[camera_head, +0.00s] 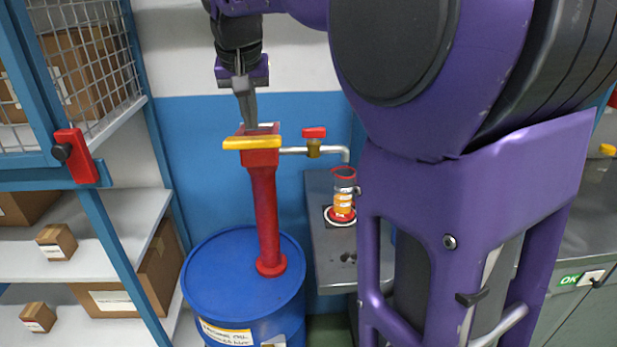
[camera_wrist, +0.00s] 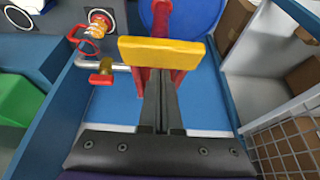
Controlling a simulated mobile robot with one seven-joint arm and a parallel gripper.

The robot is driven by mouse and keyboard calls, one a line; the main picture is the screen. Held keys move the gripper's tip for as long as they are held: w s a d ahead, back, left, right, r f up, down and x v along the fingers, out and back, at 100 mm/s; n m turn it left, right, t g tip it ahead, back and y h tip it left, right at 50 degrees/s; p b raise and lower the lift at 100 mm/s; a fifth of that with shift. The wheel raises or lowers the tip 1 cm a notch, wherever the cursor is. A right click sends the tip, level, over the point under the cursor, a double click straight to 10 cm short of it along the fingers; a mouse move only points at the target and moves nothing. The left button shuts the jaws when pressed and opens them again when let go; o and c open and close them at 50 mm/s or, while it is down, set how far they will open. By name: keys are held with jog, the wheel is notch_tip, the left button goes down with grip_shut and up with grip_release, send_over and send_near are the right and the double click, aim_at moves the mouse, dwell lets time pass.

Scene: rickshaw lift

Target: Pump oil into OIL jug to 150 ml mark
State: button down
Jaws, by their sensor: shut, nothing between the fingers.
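A red hand pump (camera_head: 265,205) stands upright on a blue drum (camera_head: 215,275), with a yellow handle (camera_head: 251,142) across its top. A pipe with a red-handled brass valve (camera_head: 314,146) runs right from the pump head to a spout above the jug (camera_head: 343,195). The jug holds amber liquid; its markings are too small to read. It also shows in the wrist view (camera_wrist: 100,27). My gripper (camera_head: 250,124) points down at the pump head, shut and empty, its tips beside the yellow handle. The wrist view shows the handle (camera_wrist: 160,53) just past my fingertips; I cannot tell whether they touch.
The jug stands on a round red-and-white base on a grey metal counter (camera_head: 330,262). A blue-framed shelf (camera_head: 100,235) with cardboard boxes and a mesh cage stands at the left. A green object (camera_wrist: 18,98) is at the left of the wrist view.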

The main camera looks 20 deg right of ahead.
jog(key=shift+f+b, duration=4.1)
jog(key=shift+f, duration=1.45)
notch_tip(320, 180, up, 9)
jog(key=p, duration=0.7)
jog(key=shift+r+p, duration=0.15)
jog(key=shift+p, duration=0.25)
jog(key=shift+r+p, duration=0.3)
jog(key=shift+r, duration=0.65)
notch_tip(320, 180, up, 6)
